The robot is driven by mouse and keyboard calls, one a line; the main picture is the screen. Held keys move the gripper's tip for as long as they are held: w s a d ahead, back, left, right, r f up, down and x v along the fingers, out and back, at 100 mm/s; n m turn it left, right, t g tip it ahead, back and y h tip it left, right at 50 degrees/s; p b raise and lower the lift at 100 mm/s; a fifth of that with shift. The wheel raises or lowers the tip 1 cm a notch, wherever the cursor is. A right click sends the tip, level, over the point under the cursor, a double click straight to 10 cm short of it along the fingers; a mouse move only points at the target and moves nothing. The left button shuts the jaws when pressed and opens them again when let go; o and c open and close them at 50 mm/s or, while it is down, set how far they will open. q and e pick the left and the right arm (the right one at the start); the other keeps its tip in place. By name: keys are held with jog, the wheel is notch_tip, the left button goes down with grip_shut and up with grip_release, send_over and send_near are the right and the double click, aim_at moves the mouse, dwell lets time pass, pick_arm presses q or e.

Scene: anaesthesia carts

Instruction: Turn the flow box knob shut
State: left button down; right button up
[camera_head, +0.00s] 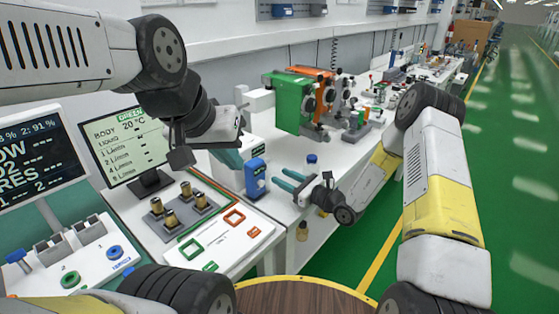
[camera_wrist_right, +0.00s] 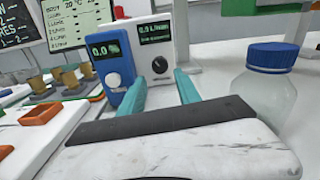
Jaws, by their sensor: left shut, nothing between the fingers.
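The flow box (camera_wrist_right: 155,38) is a white box with a small dark display reading 0.0 L/min. Its round black knob (camera_wrist_right: 159,65) shows below the display in the right wrist view. In the head view the flow box (camera_head: 257,149) is mostly hidden behind a blue box. My right gripper (camera_head: 280,176) is open, its teal fingers pointing at the boxes from the right. In the wrist view the knob appears between the open fingers (camera_wrist_right: 158,82), beyond their tips.
A blue box (camera_head: 256,180) with a white knob, reading 0.0 % in the wrist view (camera_wrist_right: 112,68), stands beside the flow box. A blue-capped bottle (camera_wrist_right: 268,85) stands to the right. A monitor (camera_head: 125,145) and a tray of brass parts (camera_head: 185,233) are at left.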

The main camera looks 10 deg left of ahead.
jog(key=x, duration=0.7)
jog(key=shift+w+a, duration=0.1)
jog(key=shift+a, duration=0.1)
grip_shut()
